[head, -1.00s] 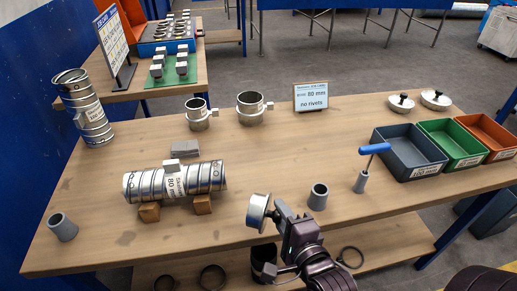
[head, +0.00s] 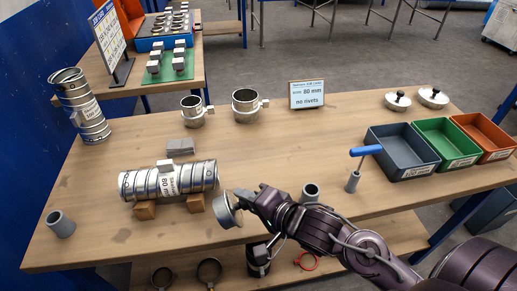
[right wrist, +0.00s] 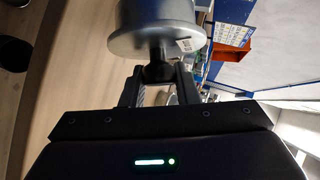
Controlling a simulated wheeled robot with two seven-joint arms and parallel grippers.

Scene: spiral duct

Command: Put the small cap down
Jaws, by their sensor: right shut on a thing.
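The small cap (head: 228,210) is a silver-grey round cap with a flange, just right of the spiral duct's end in the head view. My right gripper (head: 245,197) is shut on the cap's black knob, and the cap is tilted on its side. In the right wrist view the cap (right wrist: 157,22) shows at the top, its knob between the fingers of my right gripper (right wrist: 159,74). Whether the cap touches the table is unclear. My left gripper is not in view.
The labelled spiral duct (head: 183,181) lies on wooden blocks (head: 145,210). A grey sleeve (head: 310,192) stands behind my right arm; a blue-handled tool (head: 366,151) is farther right. Two lidded caps (head: 432,97) sit near the bins (head: 402,155).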

